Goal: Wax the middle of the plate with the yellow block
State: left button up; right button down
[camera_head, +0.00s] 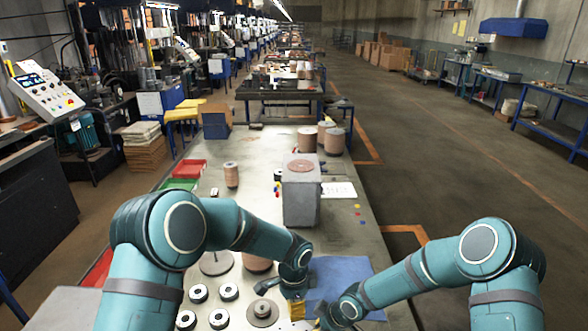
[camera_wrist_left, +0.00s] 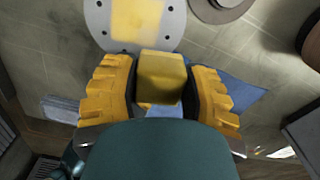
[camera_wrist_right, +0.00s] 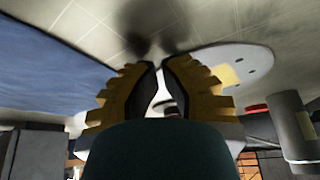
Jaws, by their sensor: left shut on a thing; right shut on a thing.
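The yellow block (camera_wrist_left: 160,76) is held upright between the yellow fingers of my left gripper (camera_wrist_left: 160,98). The grey plate (camera_wrist_left: 97,17), round with small holes, shows just past the block. A yellow patch covers its middle; I cannot tell whether the block touches it. In the right wrist view, the plate (camera_wrist_right: 250,60) with its yellow patch sits right beside my right gripper (camera_wrist_right: 160,72). That gripper is shut, seemingly on the plate's edge; the contact is hidden by the fingers.
A blue cloth (camera_head: 340,275) lies near the grippers. A grey box (camera_head: 300,198) stands mid-table, with brown disc stacks (camera_head: 334,141) behind. Red and green trays (camera_head: 181,184) line the left edge.

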jog(key=shift+r, duration=0.1)
